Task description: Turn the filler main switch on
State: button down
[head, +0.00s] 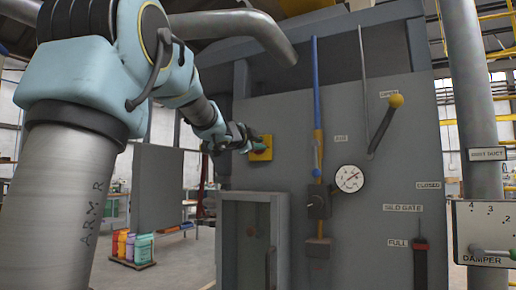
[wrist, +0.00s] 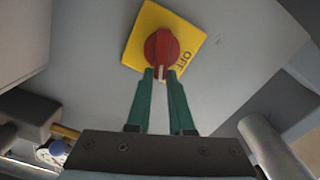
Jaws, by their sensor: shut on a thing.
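The main switch is a red rotary knob (wrist: 162,46) on a yellow plate (wrist: 136,47), which carries the word OFF to the right of the knob in the wrist view. A pale mark on the knob points down between my fingertips. In the head view the yellow plate (head: 262,155) sits on the grey cabinet front, and the knob is mostly hidden by my gripper (head: 247,140). My gripper (wrist: 161,75) is shut on the lower part of the knob, with one green finger on each side. Any ON lettering is not visible.
A round dial gauge (head: 349,178), a yellow-knobbed lever (head: 395,101) and a blue-and-yellow rod (head: 317,120) are on the cabinet right of the switch. An open-fronted grey box (head: 231,212) juts out below. A damper plate (head: 485,220) stands at far right.

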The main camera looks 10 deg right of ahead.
jog(key=shift+d+f+m+b, duration=0.1)
jog(key=shift+f+m+b, duration=0.2)
jog(key=shift+m, duration=0.45)
jog(key=shift+a+f+m+b, duration=0.1)
jog(key=shift+m+b, duration=0.35)
jog(key=shift+m, duration=0.25)
jog(key=shift+d+f+m+b, duration=0.1)
jog(key=shift+f+m+b, duration=0.2)
jog(key=shift+m, duration=0.45)
jog(key=shift+r, duration=0.1)
jog(key=c, duration=0.8)
grip_release()
jog(key=shift+s, duration=0.15)
jog(key=b+v, duration=0.1)
jog(key=v, duration=0.9)
jog(key=shift+s+a, duration=0.25)
jog(key=shift+a, duration=0.05)
